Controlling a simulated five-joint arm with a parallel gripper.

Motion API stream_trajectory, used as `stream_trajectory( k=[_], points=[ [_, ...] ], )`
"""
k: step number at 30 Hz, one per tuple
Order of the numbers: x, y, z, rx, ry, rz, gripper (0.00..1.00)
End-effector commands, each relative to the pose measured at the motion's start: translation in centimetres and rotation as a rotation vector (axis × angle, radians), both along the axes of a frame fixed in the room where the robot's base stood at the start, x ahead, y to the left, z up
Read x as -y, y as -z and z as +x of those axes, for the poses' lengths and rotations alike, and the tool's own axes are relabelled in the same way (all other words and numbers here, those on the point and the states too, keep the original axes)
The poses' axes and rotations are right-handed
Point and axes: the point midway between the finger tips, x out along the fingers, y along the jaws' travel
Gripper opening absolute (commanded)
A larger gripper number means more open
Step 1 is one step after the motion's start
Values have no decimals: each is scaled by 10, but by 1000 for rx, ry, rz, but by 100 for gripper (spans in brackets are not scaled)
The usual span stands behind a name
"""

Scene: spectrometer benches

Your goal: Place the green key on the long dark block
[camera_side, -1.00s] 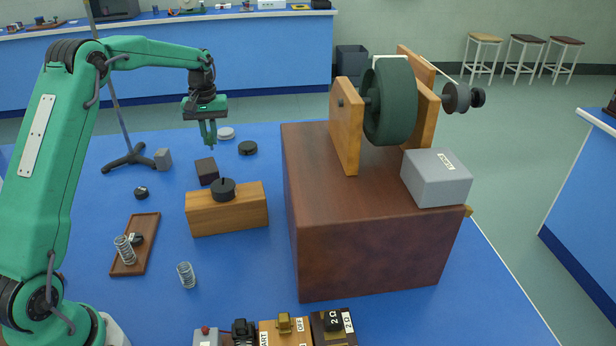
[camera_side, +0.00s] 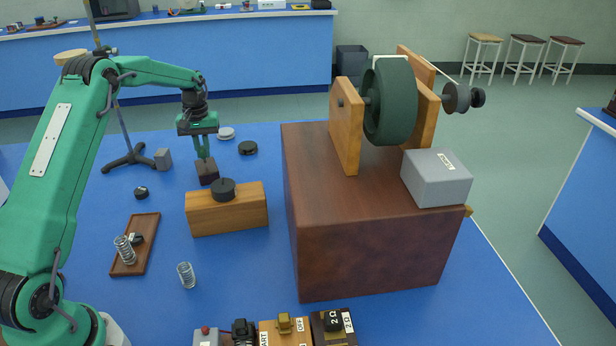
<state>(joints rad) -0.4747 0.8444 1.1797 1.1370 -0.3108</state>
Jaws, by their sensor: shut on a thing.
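My gripper (camera_side: 206,161) is shut on a small dark brown block (camera_side: 208,174), which stands on the blue table behind the wooden block. The fingers reach down to the top of this block, and I cannot see a gap below it. I cannot make out a green key in the picture. I cannot tell which thing is the long dark block; a dark block labelled 2 Ω (camera_side: 320,335) is cut off at the bottom edge.
A wooden block (camera_side: 229,218) with a black disc on top stands just in front of my gripper. A large brown box (camera_side: 370,250) bearing a wheel (camera_side: 390,103) stands at right.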

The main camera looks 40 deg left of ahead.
Motion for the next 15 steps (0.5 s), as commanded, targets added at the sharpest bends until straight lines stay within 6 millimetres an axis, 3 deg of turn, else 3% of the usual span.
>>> stream_trajectory(
  k=[15],
  points=[
    [0,10,0,0,0,0,0]
  ],
)
